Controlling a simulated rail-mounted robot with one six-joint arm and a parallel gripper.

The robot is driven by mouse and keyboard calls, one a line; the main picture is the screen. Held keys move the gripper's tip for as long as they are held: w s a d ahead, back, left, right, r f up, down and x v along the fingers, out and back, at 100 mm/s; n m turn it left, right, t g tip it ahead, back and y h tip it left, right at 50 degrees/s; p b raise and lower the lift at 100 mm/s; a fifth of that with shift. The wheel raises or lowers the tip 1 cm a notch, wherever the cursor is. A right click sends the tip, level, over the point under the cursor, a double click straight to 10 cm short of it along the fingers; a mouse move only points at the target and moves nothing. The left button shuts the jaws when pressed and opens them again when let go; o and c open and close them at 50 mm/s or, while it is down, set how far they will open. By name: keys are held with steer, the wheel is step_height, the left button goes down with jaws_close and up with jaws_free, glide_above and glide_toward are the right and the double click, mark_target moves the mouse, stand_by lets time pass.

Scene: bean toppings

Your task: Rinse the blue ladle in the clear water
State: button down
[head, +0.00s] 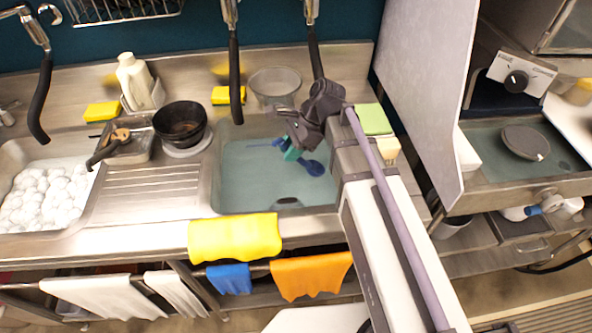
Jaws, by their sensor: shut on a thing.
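The blue ladle (314,168) is in my gripper (290,145), with its round bowl pointing down and to the right over the right sink basin. A thin blue length, perhaps its handle, shows to the left of the gripper, and a teal part shows near the fingers. The clear water (245,185) fills this basin and looks pale blue-green. I cannot tell whether the bowl is under the surface or just above it. My gripper hides part of the ladle.
The left basin holds white foam (45,195). A black bowl (180,122) stands on the ledge between the basins. A clear container (275,85) and black taps stand behind the water. A yellow cloth (232,238) hangs over the front edge. A grey partition (425,80) rises at right.

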step_height(320, 180, up, 12)
steer(key=p, duration=1)
steer(key=shift+f+p, duration=0.15)
steer(key=shift+p, duration=0.2)
